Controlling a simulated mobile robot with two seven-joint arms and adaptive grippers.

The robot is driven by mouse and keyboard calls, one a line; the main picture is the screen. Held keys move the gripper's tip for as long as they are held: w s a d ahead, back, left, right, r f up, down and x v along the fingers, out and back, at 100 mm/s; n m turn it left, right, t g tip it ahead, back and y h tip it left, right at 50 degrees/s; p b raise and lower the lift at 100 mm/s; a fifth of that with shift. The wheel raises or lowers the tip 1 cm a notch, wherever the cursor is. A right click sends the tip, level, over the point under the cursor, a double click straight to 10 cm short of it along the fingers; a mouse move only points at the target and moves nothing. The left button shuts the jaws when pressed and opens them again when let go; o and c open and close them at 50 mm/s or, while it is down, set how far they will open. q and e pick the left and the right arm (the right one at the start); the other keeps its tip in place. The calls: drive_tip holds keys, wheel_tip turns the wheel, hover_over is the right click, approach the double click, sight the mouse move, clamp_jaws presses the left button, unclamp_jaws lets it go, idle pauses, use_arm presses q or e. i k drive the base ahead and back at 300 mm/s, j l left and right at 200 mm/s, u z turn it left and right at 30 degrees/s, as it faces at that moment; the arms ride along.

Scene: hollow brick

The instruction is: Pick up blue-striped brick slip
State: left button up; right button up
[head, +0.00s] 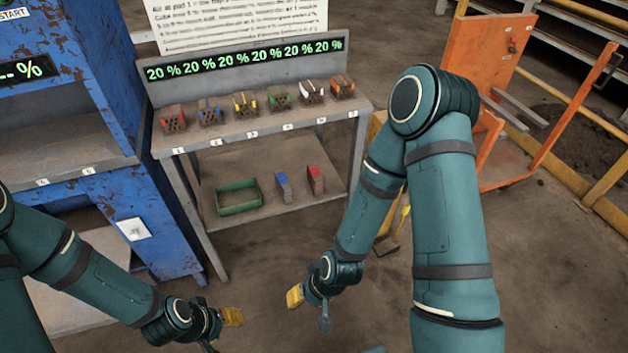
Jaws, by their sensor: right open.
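A slim grey brick slip with a blue top (283,186) stands on the lower shelf of the metal table, just left of a similar slip with a red top (316,179). My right gripper (295,297) hangs over the floor in front of the table, below and apart from the slips. It is open, with yellow fingertips and nothing seen in it. My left gripper (232,317) is further left and lower in the picture, also apart from the table. Its yellow fingertips show from the side, so their opening is unclear.
The metal table's lower shelf (262,223) also holds a green tray (238,197). Its upper shelf carries several hollow bricks with coloured marks, including a blue-marked brick (209,113). A blue cabinet (165,205) stands left, an orange frame (482,60) right. Floor between is open.

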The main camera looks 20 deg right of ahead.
sight(283, 186)
drive_tip(key=i+l+z, duration=0.55)
drive_tip(key=i+l, duration=0.15)
drive_tip(key=i, duration=0.1)
